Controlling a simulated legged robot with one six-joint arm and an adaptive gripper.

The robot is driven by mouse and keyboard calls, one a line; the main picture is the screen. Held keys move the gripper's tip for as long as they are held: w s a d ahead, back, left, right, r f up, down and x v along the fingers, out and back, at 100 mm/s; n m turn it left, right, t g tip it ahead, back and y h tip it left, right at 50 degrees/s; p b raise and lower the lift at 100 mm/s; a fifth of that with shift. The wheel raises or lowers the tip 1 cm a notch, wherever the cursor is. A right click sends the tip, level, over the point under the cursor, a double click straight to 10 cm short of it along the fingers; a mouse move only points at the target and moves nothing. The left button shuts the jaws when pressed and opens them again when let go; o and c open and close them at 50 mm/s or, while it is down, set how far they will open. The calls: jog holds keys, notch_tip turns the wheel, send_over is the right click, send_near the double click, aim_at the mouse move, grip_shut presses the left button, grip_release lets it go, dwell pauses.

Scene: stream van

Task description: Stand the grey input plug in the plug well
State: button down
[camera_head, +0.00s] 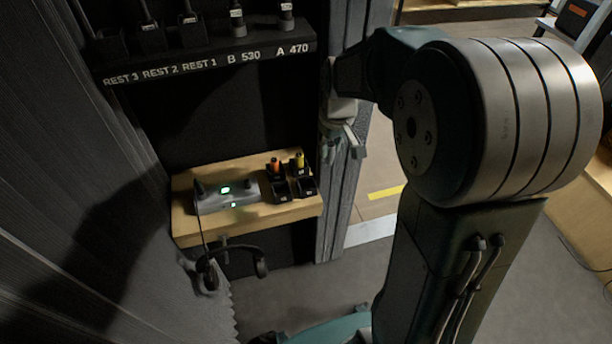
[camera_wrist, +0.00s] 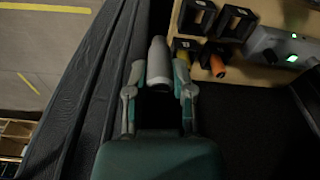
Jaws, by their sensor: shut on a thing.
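My gripper (camera_wrist: 158,75) is shut on the grey input plug (camera_wrist: 157,62), a smooth grey cylinder between the two fingertips in the wrist view. In the head view my gripper (camera_head: 342,142) is in the air to the right of the wooden shelf, beside the grey curtain; the plug is hard to make out there. On the shelf's right end are several black square wells. The two front wells (camera_head: 281,191) (camera_head: 307,186) look empty; they also show in the wrist view (camera_wrist: 196,17) (camera_wrist: 237,22). Which one is the plug well cannot be read.
An orange plug (camera_head: 276,165) and a yellow plug (camera_head: 299,160) stand in the back wells. A grey box (camera_head: 232,195) with green lights sits left of them on the wooden shelf (camera_head: 190,227). Headphones (camera_head: 262,264) hang below. A labelled rack (camera_head: 215,62) is above.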

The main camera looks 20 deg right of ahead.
jog(key=a+f, duration=0.5)
jog(key=shift+w+f, duration=0.25)
jog(key=f, duration=0.3)
jog(key=shift+a+f, duration=0.3)
jog(key=shift+f, duration=0.1)
jog(key=shift+c, duration=2.4)
grip_release()
